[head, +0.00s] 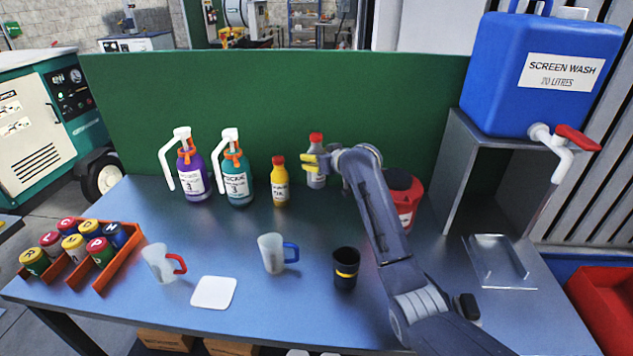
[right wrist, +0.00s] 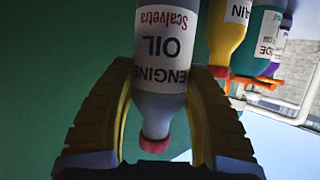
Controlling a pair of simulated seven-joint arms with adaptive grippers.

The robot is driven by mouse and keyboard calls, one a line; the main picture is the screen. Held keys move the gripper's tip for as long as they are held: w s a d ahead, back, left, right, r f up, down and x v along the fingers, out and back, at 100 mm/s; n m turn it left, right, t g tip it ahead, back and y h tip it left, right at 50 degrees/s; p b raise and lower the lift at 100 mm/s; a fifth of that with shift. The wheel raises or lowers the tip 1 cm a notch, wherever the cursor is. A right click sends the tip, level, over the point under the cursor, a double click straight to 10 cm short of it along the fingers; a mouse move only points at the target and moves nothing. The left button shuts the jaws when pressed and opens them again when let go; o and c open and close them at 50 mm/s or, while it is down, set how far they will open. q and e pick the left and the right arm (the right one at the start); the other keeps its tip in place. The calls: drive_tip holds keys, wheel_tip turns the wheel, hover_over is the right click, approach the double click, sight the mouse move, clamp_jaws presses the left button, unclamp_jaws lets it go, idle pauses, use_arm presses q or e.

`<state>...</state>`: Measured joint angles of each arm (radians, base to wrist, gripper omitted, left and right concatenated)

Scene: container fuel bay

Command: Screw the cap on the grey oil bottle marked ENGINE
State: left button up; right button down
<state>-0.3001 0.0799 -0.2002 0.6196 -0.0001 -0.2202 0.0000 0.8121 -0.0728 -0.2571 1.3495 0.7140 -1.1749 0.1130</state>
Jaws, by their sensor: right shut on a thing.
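The grey oil bottle marked ENGINE (head: 316,181) is upright near the green panel in the head view. Its red cap (head: 316,139) sits at the top of its neck; how tight it is cannot be told. My right gripper (head: 312,163) has its yellow-padded fingers around the upper part of the bottle, shut on it. In the right wrist view the grey bottle (right wrist: 160,105) appears upside down between the two pads, with the red cap (right wrist: 155,144) towards the palm. Whether the bottle's base touches the table is unclear. My left gripper is out of view.
A yellow bottle (head: 280,188), teal pump bottle (head: 238,185) and purple pump bottle (head: 192,182) stand to the left. Jugs (head: 270,252), a black cup (head: 346,268) and a white pad (head: 214,292) lie forward. A red container (head: 405,190) is partly behind my right arm.

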sight(316, 180)
drive_tip(key=shift+f, duration=1.9)
drive_tip(key=shift+f, duration=2.15)
drive_tip(key=shift+f, duration=0.15)
drive_tip(key=c, duration=0.6)
unclamp_jaws()
